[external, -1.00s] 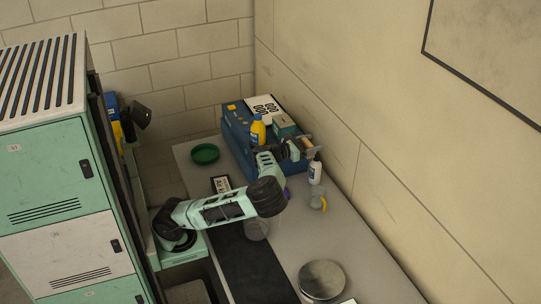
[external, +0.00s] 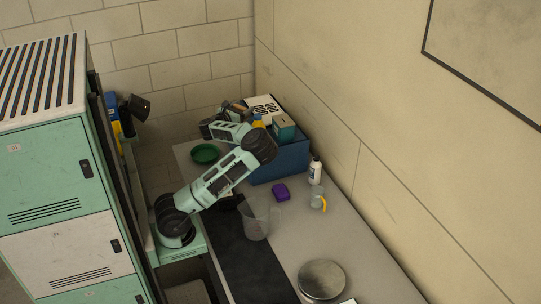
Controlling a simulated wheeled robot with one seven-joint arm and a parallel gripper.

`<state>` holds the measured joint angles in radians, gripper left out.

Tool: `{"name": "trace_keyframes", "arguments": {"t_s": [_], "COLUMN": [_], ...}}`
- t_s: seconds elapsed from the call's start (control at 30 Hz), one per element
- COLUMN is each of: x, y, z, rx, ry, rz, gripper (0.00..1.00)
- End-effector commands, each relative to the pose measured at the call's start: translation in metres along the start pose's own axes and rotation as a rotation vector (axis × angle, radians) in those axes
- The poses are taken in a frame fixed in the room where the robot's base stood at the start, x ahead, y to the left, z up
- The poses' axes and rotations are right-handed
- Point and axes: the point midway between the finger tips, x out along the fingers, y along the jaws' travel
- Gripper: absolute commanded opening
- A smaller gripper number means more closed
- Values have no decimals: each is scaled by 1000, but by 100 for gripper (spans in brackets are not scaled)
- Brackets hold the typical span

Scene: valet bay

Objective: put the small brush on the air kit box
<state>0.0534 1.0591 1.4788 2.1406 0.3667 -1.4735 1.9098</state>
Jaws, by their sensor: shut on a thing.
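The blue box (external: 285,162), which looks like the air kit box, stands at the back of the grey counter against the wall. My arm covers its left part. My gripper (external: 236,110) is over the box's back left end, behind my folded forearm. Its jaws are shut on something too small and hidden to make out. I cannot pick out the small brush with certainty; it may be the thing held. I cannot tell whether the held thing touches the box.
On the box are a white patterned sheet (external: 264,104), a yellow bottle (external: 258,122) and a teal carton (external: 285,128). A green bowl (external: 206,153), clear container (external: 256,220), purple block (external: 281,192), white bottle (external: 315,172), mug (external: 317,198) and round metal plate (external: 321,279) stand on the counter.

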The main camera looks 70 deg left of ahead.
Motion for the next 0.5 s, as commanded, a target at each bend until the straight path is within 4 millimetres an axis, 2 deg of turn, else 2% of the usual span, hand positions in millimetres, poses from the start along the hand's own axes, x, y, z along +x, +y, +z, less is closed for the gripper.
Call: {"name": "trace_keyframes", "arguments": {"t_s": [0.1, 0.3, 0.37, 0.5], "x": [-11, -48, -57, -72], "y": [18, 46, 46, 30], "z": [-44, -108, -119, -133], "rx": [1, 2, 2, 3], "ry": [13, 12, 10, 8], "rz": [69, 197, 222, 250], "gripper": [44, 44, 44, 44]}}
